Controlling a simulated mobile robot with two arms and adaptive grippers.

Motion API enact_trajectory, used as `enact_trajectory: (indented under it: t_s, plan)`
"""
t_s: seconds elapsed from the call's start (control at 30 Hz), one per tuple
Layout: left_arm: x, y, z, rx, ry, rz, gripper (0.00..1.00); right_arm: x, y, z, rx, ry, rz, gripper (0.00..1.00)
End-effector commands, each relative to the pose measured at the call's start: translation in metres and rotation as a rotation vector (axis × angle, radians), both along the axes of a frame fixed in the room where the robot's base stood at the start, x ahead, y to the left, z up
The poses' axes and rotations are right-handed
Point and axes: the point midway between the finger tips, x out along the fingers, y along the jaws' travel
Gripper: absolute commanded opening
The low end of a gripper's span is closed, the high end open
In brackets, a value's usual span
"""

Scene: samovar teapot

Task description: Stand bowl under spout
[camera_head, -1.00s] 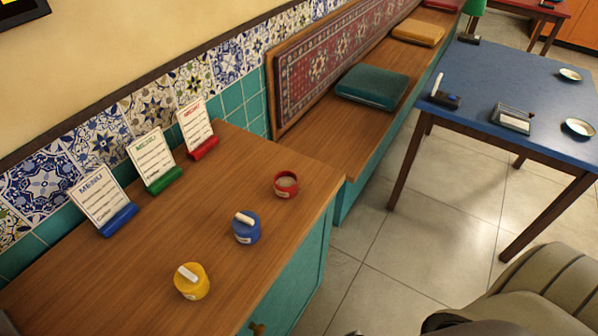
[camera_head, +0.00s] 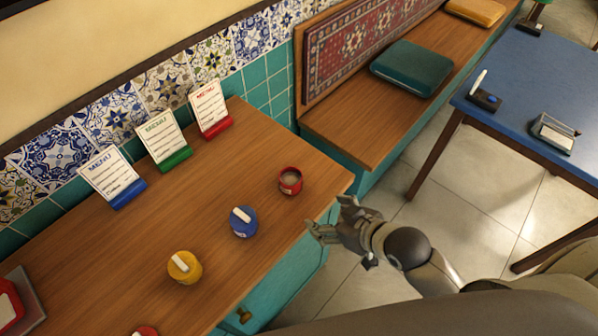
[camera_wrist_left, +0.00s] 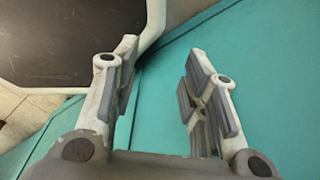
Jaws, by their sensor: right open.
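No samovar spout shows clearly, and I cannot tell any thing as the bowl. A small round red pot (camera_head: 290,181), open at the top with something greyish inside, stands on the wooden counter near its right edge. My right gripper (camera_head: 328,216) is open and empty, just off the counter's edge, below and right of the red pot and apart from it. My left gripper (camera_wrist_left: 162,58) shows only in the left wrist view. It is open and empty, its fingers before a teal panel (camera_wrist_left: 265,75).
A blue pot (camera_head: 243,222) and a yellow pot (camera_head: 185,268) stand on the counter (camera_head: 130,255). Menu cards (camera_head: 112,178) line the wall. A red object (camera_head: 8,305) is cut off at the lower left, another (camera_head: 146,331) at the bottom. The blue table (camera_head: 535,75) is right.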

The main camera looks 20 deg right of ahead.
Motion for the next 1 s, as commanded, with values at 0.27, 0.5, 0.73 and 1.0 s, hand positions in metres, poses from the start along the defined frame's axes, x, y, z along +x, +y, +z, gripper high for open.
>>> enact_trajectory:
  t_s: [0.27,0.5,0.73,1.0]
  plan:
    - [-0.001,0.001,0.001,0.000,0.002,0.000,0.40,0.027,0.011,0.032,0.109,-0.199,0.092,0.76]
    - [-0.004,0.003,0.001,0.004,0.006,0.000,0.40,0.038,0.014,0.046,0.163,-0.281,0.116,0.76]
    - [-0.004,0.003,0.004,0.003,0.006,0.000,0.40,0.064,0.029,0.035,0.167,-0.283,0.115,0.76]
    - [-0.003,0.002,0.006,0.003,0.005,0.001,0.40,0.082,0.041,0.026,0.165,-0.282,0.116,0.76]
